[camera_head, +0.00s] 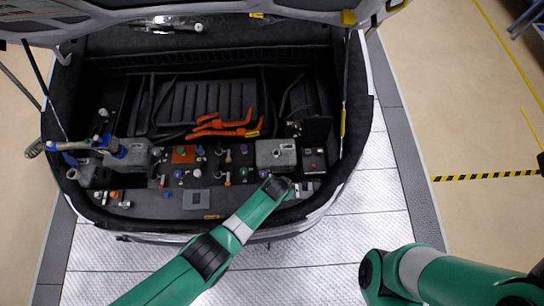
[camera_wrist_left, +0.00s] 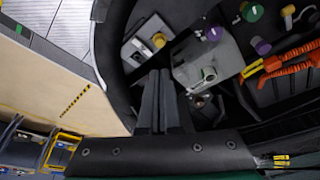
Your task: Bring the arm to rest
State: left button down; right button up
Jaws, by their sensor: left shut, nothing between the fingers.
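My left arm (camera_head: 240,232) reaches from the bottom left to the front right edge of the open car bay. My left gripper shows in the left wrist view (camera_wrist_left: 162,76), its two dark fingers together and empty. The fingers point toward a grey box with an open-looking pale neck (camera_wrist_left: 208,75); I cannot tell how far apart they are. That grey box (camera_head: 276,155) also sits at the right of the bay in the head view. My right arm (camera_head: 430,275) is folded at the bottom right, and its gripper is outside the frame.
Orange cables (camera_head: 222,126) lie mid-bay. Several coloured caps and knobs line the front panel, with a blue-and-grey tool (camera_head: 90,146) at the left. The raised lid (camera_head: 190,8) hangs over the back.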

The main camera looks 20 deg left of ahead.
dwell(0.3)
pick_arm(q)
jog(key=w+a+r+n+t, duration=0.1)
jog(key=w+a+r+t, duration=0.15)
jog(key=w+r, duration=0.75)
jog(key=w+a+r+n+t, duration=0.15)
jog(key=w+r+t, duration=0.25)
jog(key=w+r, duration=0.6)
jog(key=w+a+r+t, duration=0.1)
jog(key=a+r+t, duration=0.1)
jog(key=r, duration=0.6)
jog(key=a+r+t, duration=0.2)
jog(key=r, duration=0.6)
jog(key=s+a+r+t, duration=0.2)
jog(key=r+t, duration=0.1)
jog(key=r, duration=0.8)
jog(key=s+a+r+t, duration=0.1)
jog(key=a+r+t, duration=0.1)
jog(key=r, duration=0.9)
jog(key=s+a+r+t+h, duration=0.1)
jog(key=s+r+t, duration=0.7)
jog(key=s+r, duration=1.3)
jog(key=shift+a+t, duration=0.35)
jog(key=shift+a, duration=0.55)
